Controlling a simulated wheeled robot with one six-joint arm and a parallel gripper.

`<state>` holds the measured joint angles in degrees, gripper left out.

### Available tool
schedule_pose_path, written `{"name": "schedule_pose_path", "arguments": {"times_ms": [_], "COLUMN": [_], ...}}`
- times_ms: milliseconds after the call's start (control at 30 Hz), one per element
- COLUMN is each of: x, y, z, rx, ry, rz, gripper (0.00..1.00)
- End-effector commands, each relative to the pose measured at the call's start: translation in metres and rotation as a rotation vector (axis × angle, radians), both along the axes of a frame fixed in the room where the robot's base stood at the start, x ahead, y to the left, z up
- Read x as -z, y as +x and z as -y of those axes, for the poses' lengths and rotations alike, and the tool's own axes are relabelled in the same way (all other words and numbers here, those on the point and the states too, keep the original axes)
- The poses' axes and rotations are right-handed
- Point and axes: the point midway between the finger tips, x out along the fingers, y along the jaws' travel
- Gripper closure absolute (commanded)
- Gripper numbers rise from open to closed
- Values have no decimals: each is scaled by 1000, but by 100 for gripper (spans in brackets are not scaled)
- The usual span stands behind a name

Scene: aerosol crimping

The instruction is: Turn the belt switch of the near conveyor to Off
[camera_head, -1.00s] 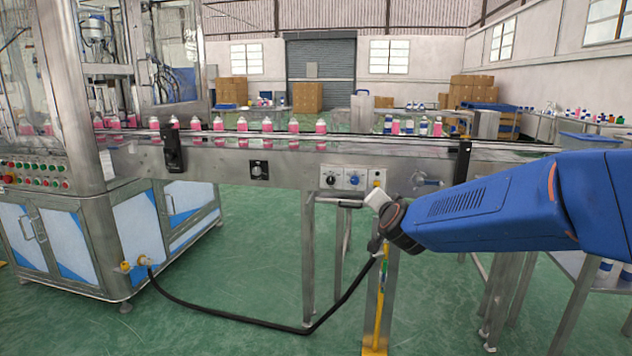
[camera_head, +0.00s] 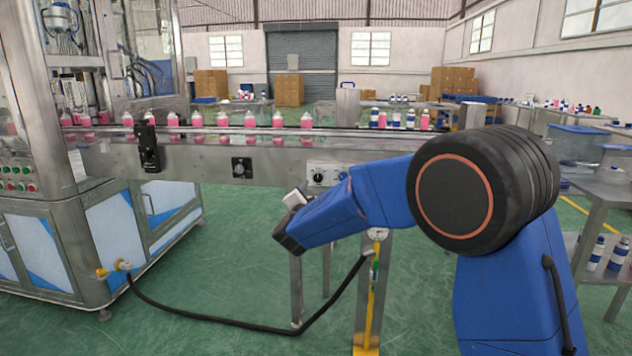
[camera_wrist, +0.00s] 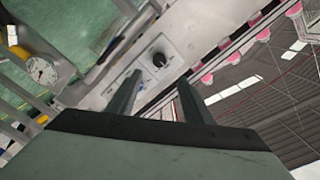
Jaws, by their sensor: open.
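The near conveyor (camera_head: 205,157) runs across the middle of the head view. On its side is a white panel (camera_head: 327,168) with a black knob (camera_head: 318,178) and a blue part beside it, mostly covered by my arm. The black knob also shows in the wrist view (camera_wrist: 159,60), just beyond the fingertips. A separate dark switch plate (camera_head: 242,168) sits further left on the conveyor side. I cannot read which knob is the belt switch. My gripper (camera_wrist: 159,80) is open and empty, its fingers pointing toward the panel.
Pink bottles (camera_head: 223,120) stand in a row on the conveyor. A black bracket (camera_head: 149,148) sticks out from its side. A gauge on a post (camera_head: 377,235) and a black hose (camera_head: 215,320) are below my arm. A machine cabinet (camera_head: 130,235) stands at left.

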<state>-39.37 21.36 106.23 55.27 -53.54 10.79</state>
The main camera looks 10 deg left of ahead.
Motion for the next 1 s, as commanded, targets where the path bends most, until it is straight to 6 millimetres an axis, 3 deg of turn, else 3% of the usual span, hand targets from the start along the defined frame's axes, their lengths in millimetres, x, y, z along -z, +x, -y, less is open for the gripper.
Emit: {"name": "schedule_pose_path", "arguments": {"times_ms": [600,800,1000], "x": [1,0,0], "y": [108,129,136], "z": [5,4,5], "rx": [1,-1,-1], "ry": [0,-1,-1], "rz": [0,-1,-1], "gripper": [54,54,54]}}
